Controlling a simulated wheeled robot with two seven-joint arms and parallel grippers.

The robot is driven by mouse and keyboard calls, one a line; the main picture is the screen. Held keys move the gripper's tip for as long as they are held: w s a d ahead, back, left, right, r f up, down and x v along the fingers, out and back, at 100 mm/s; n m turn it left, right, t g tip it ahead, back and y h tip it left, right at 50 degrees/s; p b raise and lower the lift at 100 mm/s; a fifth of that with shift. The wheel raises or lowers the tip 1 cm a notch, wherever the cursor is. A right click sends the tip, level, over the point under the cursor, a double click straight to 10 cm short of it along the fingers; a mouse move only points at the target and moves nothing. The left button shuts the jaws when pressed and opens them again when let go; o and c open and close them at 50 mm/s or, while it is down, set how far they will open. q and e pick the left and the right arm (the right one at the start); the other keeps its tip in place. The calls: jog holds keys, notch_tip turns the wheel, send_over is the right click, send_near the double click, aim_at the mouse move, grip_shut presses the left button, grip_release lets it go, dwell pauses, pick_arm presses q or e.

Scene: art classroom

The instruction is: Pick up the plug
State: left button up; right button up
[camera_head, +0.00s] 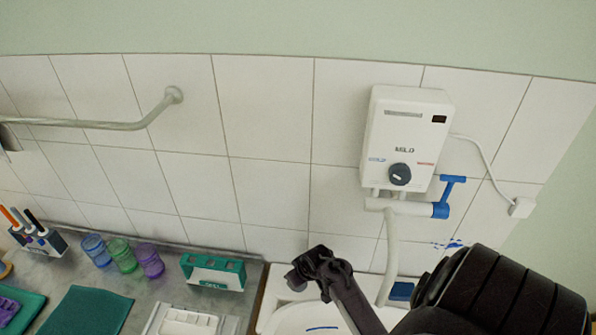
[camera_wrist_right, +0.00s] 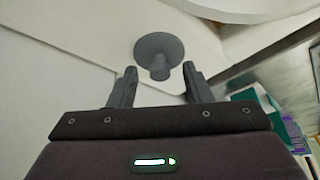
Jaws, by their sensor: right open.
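The plug (camera_wrist_right: 159,46) is a dark grey round disc with a short stem, seen against a white surface in the right wrist view. My right gripper (camera_wrist_right: 160,72) is open, its two fingers pointing at the plug. The stem points toward the gripper and shows between the fingertips, with a gap on each side. How far the tips are from it in depth I cannot tell. My left gripper is not in view.
A white water heater (camera_head: 405,140) with a blue-handled tap (camera_head: 440,208) and hanging spout pipe (camera_head: 390,255) is close right of the gripper. A green holder (camera_head: 213,272), coloured cups (camera_head: 122,255) and a pen holder (camera_head: 38,240) stand on the counter at left.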

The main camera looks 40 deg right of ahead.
jog(key=shift+c, duration=0.5)
grip_shut()
